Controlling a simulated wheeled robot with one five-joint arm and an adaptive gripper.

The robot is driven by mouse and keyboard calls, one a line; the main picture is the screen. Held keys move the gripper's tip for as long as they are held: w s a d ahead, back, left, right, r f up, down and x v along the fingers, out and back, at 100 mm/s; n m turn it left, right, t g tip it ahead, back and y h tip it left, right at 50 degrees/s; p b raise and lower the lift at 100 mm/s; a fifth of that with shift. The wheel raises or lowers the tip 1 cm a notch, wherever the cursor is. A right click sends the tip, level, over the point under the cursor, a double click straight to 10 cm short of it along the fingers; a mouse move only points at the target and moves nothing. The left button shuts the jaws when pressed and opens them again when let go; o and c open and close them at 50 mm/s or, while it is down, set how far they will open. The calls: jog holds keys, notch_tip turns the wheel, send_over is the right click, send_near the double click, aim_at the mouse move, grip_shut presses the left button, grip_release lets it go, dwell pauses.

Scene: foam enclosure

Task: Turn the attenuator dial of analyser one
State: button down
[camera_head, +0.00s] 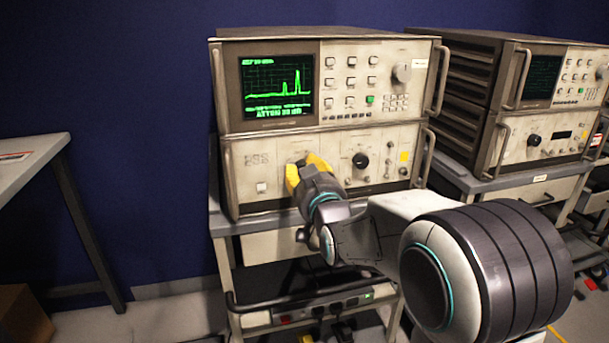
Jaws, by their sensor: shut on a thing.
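The analyser at my arm (270,150) stands on a cart, its screen (278,84) lit with a green trace. My gripper (301,163) has yellow fingers and is against its lower front panel, left of the black knob (360,160). The fingers are closed around a small dial there, which they mostly hide; I take it for the attenuator dial. Its markings and how far it is turned cannot be seen.
A second analyser (540,90) stands on another cart at the right. A grey table (30,165) is at the left, with a brown box (22,318) on the floor below. The cart's black handle bar (310,298) juts out below the analyser. Floor is clear between table and cart.

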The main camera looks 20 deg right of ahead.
jog(key=c, duration=0.9)
grip_release()
jog(key=shift+o, duration=0.2)
jog(key=shift+s, duration=0.1)
jog(key=s, duration=1.1)
jog(key=shift+s, duration=0.4)
